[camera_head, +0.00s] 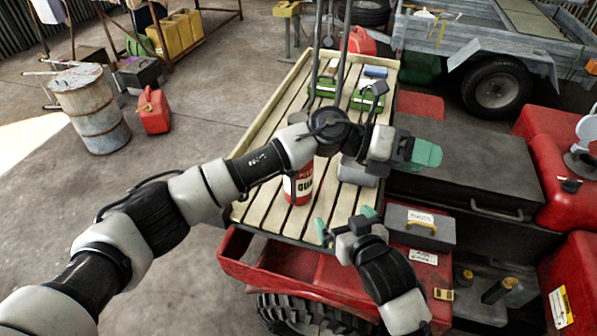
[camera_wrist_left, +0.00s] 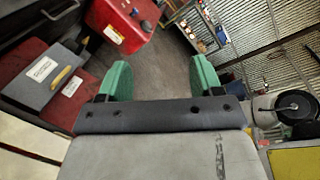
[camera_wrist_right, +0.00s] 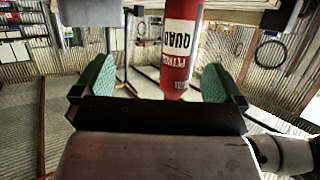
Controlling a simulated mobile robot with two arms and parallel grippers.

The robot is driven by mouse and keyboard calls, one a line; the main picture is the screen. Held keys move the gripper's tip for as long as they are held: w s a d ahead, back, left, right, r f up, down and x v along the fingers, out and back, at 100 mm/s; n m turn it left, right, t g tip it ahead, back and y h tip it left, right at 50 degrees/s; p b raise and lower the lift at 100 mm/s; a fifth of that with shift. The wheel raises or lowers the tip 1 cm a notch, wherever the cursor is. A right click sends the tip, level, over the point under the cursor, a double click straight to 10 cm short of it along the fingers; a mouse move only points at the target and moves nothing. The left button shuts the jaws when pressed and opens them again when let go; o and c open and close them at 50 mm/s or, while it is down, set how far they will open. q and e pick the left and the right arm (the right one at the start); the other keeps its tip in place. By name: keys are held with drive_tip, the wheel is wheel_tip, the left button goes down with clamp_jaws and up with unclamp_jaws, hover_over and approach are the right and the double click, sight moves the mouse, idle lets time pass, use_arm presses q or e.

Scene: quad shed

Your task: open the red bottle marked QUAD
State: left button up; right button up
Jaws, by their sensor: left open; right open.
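The red bottle marked QUAD (camera_head: 300,188) stands upright on the slatted wooden deck. The bottle also shows in the right wrist view (camera_wrist_right: 180,50), upside down, beyond and between the fingers. My right gripper (camera_head: 345,228) is open and empty, low to the right of the bottle and apart from it. My left gripper (camera_head: 418,152) is open and empty, further right, above the dark box lid. Its green fingers show in the left wrist view (camera_wrist_left: 160,80), with nothing between them.
A grey case (camera_head: 418,224) with a label sits on the red body right of my right gripper. Green boxes (camera_head: 368,98) and a blue item (camera_head: 375,72) lie at the deck's far end. A grey object (camera_head: 357,172) stands right of the bottle. The deck's left side is clear.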

use_arm(q)
drive_tip(key=w+a+m+t+y, duration=0.2)
drive_tip(key=w+a+m+y, duration=0.2)
drive_tip(key=w+a+y, duration=0.55)
drive_tip(key=w+a+r+y, duration=0.1)
drive_tip(key=a+r+y, duration=0.1)
drive_tip(key=a, duration=0.1)
drive_tip(key=w+a+r+n+t+y, duration=0.1)
drive_tip(key=a+r+y, duration=0.1)
drive_tip(key=a, duration=0.2)
drive_tip(key=w+a+r+y, duration=0.1)
drive_tip(key=a+r+y, duration=0.1)
drive_tip(key=a, duration=0.1)
drive_tip(key=shift+w+a+r, duration=0.25)
drive_tip(key=shift+w+a, duration=0.05)
drive_tip(key=shift+a, duration=0.1)
drive_tip(key=shift+a+r, duration=0.15)
drive_tip(key=shift+a, duration=0.05)
drive_tip(key=shift+w+d, duration=0.1)
use_arm(e)
drive_tip(key=w+a+r+n+t+y, duration=0.1)
drive_tip(key=w+a+r, duration=0.1)
drive_tip(key=w+a, duration=0.2)
drive_tip(key=w+a+r+t+y, duration=0.1)
drive_tip(key=w+a, duration=0.4)
drive_tip(key=w, duration=0.5)
wheel_tip(320, 180, up, 2)
drive_tip(key=shift+w+a+r+n+t+y, duration=0.3)
drive_tip(key=shift+n+y, duration=0.1)
drive_tip(key=shift+y, duration=0.3)
